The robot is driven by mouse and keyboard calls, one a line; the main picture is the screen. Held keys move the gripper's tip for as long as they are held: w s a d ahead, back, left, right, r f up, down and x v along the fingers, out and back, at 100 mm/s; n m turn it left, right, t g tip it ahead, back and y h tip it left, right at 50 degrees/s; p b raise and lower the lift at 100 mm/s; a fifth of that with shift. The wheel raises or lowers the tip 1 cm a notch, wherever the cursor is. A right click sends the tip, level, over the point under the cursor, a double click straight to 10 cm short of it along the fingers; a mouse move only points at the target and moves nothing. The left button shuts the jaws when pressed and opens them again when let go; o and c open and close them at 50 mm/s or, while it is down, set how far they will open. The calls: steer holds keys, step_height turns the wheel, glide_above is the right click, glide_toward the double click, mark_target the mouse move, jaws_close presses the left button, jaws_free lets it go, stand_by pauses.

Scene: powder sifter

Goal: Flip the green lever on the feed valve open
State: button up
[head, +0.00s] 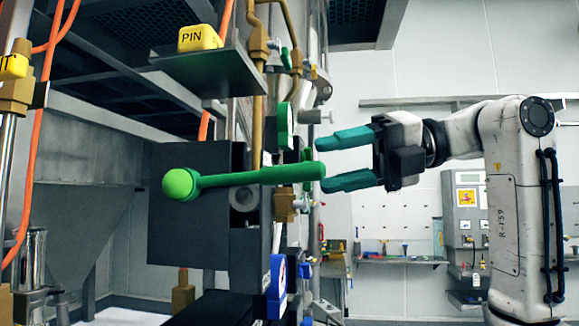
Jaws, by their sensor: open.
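The green lever (250,177) is a long bar on the front of the grey valve box (172,228). It lies close to level, with a round green hub at its left end and its free end at the right, slightly higher. My gripper (335,160) is open, with two teal fingers pointing left. The fingertips are near the lever's free end, one above and one at about its height. I cannot tell whether a finger touches the lever. The jaws hold nothing that I can see.
A shelf with a yellow PIN block (200,37) juts out above the lever. Brass pipes (257,110) and a green-rimmed gauge (284,125) stand behind it. A blue-rimmed part (276,287) is below. A workbench (400,260) with small tools lies farther back.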

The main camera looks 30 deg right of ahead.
mark_target(262, 179)
steer(key=p+x, duration=0.1)
steer(key=x, duration=0.5)
jaws_close()
stand_by(0.5)
